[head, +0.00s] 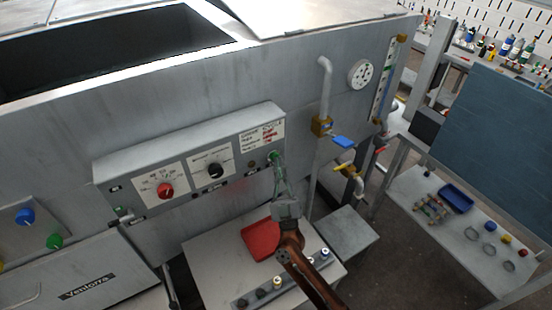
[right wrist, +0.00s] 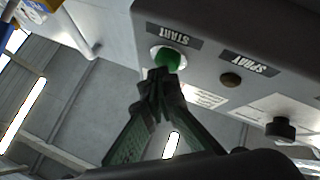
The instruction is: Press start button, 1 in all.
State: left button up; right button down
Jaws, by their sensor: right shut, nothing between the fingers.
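The green start button (right wrist: 168,60) sits in a pale ring under a START label, upside down in the right wrist view. In the head view the button is mostly hidden behind my gripper, at the right end of the grey control panel (head: 190,140). My right gripper (right wrist: 160,78) is shut and empty. Its fingertips are at the button's lower edge in the right wrist view and overlap it; I cannot tell whether they touch or press it. In the head view my right gripper (head: 276,160) reaches up to the panel's right end. My left gripper is not in view.
A dark spray button (right wrist: 231,80) is beside the start button. The panel also has a red knob (head: 165,191) and a black knob (head: 214,170). A pipe with a blue-handled valve (head: 343,141) stands right of the panel. A red tray (head: 260,240) lies below.

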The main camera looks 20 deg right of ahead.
jog(key=shift+w, duration=0.1)
dwell(0.5)
jog(key=shift+s+d+p, duration=0.1)
jog(key=shift+s+p, duration=0.4)
jog(key=shift+s, duration=0.4)
jog(key=s, duration=0.1)
jog(key=s+p, duration=0.1)
jog(key=s, duration=0.3)
jog(key=shift+d+p, duration=0.35)
jog(key=shift+p, duration=0.05)
dwell(0.3)
